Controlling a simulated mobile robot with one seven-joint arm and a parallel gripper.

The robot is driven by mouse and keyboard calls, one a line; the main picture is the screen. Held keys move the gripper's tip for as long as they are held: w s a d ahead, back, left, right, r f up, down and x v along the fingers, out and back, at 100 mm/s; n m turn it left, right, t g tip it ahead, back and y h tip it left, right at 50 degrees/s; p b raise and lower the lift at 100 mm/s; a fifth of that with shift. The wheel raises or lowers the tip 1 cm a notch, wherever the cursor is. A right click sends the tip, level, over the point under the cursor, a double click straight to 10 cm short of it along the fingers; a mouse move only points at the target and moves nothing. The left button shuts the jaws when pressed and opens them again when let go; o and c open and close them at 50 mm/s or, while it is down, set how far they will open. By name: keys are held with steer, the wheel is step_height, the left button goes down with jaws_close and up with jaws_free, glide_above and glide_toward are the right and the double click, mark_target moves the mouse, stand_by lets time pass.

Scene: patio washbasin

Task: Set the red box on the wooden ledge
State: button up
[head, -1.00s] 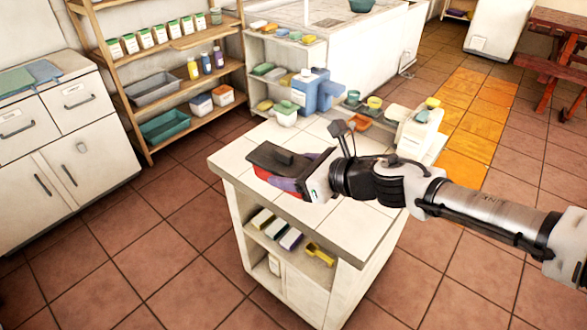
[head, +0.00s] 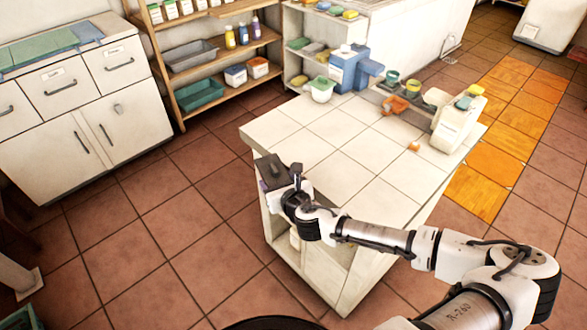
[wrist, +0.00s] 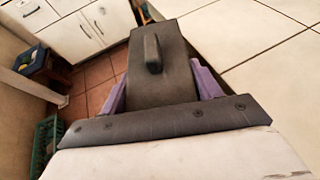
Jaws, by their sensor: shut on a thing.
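My gripper (head: 268,180) is shut on the box, at the front left edge of the white tiled counter. The box (head: 268,166) shows a dark top with a raised knob. In the wrist view the box (wrist: 160,90) sits between the purple fingers of my gripper (wrist: 160,82). Its red sides are hidden now; a bit of red showed in the earlier head view. A wooden shelf unit (head: 228,53) stands against the back wall. I cannot tell which board is the wooden ledge.
The tiled counter (head: 330,150) is mostly bare. A blue container (head: 345,70), an orange item (head: 393,105) and a white dispenser (head: 457,122) stand at its far side. White cabinets (head: 85,110) are at left. Open tiled floor (head: 150,220) lies between cabinets and counter.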

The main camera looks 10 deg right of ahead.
steer(key=w+a+f+m+h, duration=0.1)
steer(key=w+a+f, duration=0.1)
steer(key=f, duration=0.5)
steer(key=w+a+f+m+h, duration=0.2)
steer(key=w+a+f, duration=0.1)
steer(key=f, duration=0.3)
steer(key=shift+w+a+f+t, duration=0.3)
steer(key=shift+w+f, duration=0.1)
steer(key=shift+w, duration=0.4)
